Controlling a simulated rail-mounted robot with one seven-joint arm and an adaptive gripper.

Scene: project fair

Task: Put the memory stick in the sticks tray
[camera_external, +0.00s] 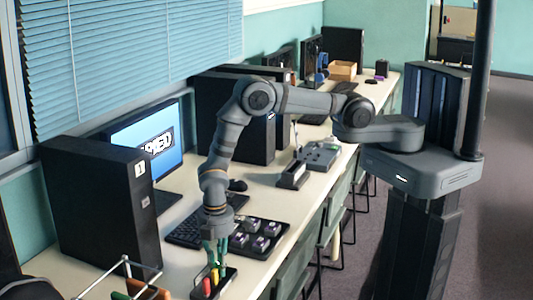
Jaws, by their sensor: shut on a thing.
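My gripper (216,258) points down at the front of the desk, just behind and above a small dark holder (226,283) with red, yellow and green sticks. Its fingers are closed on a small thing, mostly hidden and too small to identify. A black tray (282,230) with several compartments lies just right of my gripper, with small pale and purple items in it. I cannot tell which container is the sticks tray. I cannot make out the memory stick for certain.
A keyboard (186,233) lies behind my gripper, with a lit monitor (152,145) and a black computer tower (98,205) to the left. A wire rack (122,267) stands at front left. A grey device (320,155) sits farther right along the desk.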

